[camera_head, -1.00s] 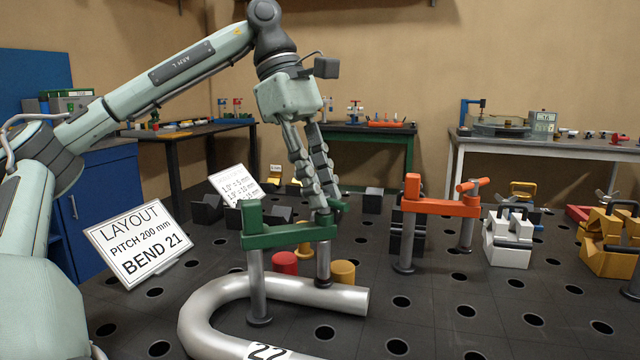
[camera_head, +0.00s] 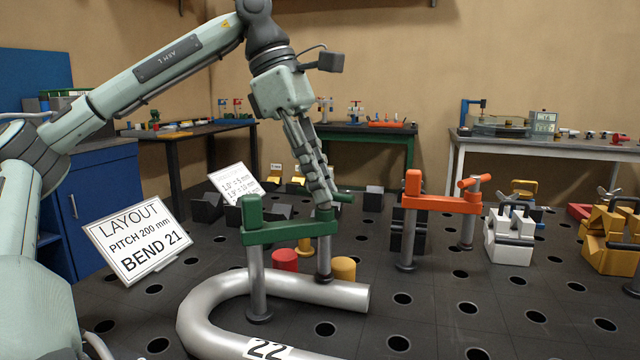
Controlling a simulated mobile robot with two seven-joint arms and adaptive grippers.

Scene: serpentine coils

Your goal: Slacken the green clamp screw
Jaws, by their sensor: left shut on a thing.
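The green clamp (camera_head: 290,232) stands on a grey post in the dark perforated table, its arm reaching right over the bent silver pipe (camera_head: 300,290). Its screw (camera_head: 325,258) is upright at the arm's right end, with its lower end at the pipe. The green screw handle (camera_head: 344,197) shows to the right of my fingertips. My left gripper (camera_head: 326,202) comes down from above and is shut on the green clamp screw at its handle. The fingers hide part of the handle. I cannot tell whether the screw's foot touches the pipe. My right gripper is out of view.
An orange clamp (camera_head: 440,205) stands to the right. A red peg (camera_head: 285,260) and a yellow peg (camera_head: 344,269) sit by the pipe. A layout sign (camera_head: 138,240) stands at left. Grey and yellow blocks (camera_head: 610,240) are at right.

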